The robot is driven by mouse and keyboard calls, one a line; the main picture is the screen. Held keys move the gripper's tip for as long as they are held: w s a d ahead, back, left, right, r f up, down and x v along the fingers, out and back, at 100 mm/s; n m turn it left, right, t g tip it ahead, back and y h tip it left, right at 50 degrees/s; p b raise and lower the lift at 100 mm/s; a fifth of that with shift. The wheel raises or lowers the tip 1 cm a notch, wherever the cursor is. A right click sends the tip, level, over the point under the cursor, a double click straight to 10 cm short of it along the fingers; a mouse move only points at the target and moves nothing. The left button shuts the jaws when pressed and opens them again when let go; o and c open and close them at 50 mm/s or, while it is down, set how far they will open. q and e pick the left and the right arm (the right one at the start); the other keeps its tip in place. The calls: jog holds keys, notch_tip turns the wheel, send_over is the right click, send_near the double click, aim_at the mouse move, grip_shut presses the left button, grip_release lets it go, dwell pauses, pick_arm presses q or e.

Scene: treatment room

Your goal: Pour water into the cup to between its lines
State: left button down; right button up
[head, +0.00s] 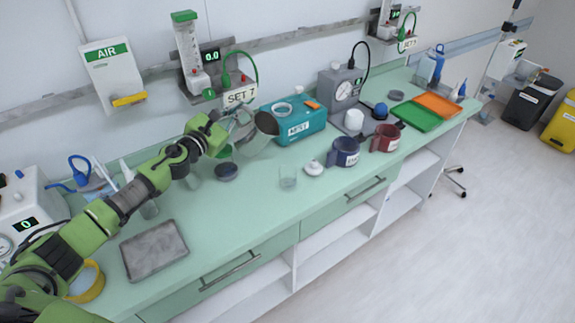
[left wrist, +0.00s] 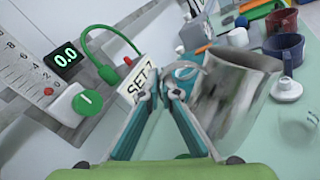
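A grey metal jug (head: 258,135) is held above the counter, tilted with its dark mouth to the right. My left gripper (head: 222,127) is at the jug's left side and appears shut on its handle; the exact grip is hidden. In the left wrist view the gripper's teal fingers (left wrist: 172,92) come close together beside the jug (left wrist: 238,95). A small clear cup (head: 288,178) stands upright on the counter, to the right of and below the jug, apart from it. It also shows in the left wrist view (left wrist: 308,124). Its lines and any water are too small to make out. My right gripper is not in view.
A white lidded knob-like item (head: 314,168), a blue mug (head: 345,152) and a red mug (head: 384,138) stand right of the cup. A teal box (head: 300,122) is behind. A dark round dish (head: 226,172) and grey tray (head: 153,249) lie left. The counter before the cup is clear.

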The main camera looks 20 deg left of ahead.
aim_at(254, 115)
pick_arm(q)
jog(key=shift+d+f+m+b, duration=0.15)
jog(key=shift+d+m+b, duration=0.2)
jog(key=shift+m+b, duration=0.05)
jog(key=shift+s+d+f+m, duration=0.1)
jog(key=shift+d+f+m, duration=0.05)
jog(key=shift+d+m, duration=0.15)
jog(key=shift+d+r+m+p, duration=0.2)
jog(key=shift+d+m+p, duration=0.1)
jog(key=shift+m+p, duration=0.3)
jog(key=shift+d+m, duration=0.3)
jog(key=shift+m, duration=0.1)
jog(key=shift+s+d+f+m+p, duration=0.1)
jog(key=shift+s+d+m+p, duration=0.05)
jog(key=shift+d+m+p, duration=0.55)
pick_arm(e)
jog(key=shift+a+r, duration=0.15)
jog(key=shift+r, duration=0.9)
pick_arm(q)
jog(key=shift+m, duration=0.3)
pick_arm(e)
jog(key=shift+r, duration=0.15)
pick_arm(q)
jog(key=shift+s+d+m+p, duration=0.15)
jog(key=shift+d+m+p, duration=0.2)
jog(key=shift+d+m, duration=0.35)
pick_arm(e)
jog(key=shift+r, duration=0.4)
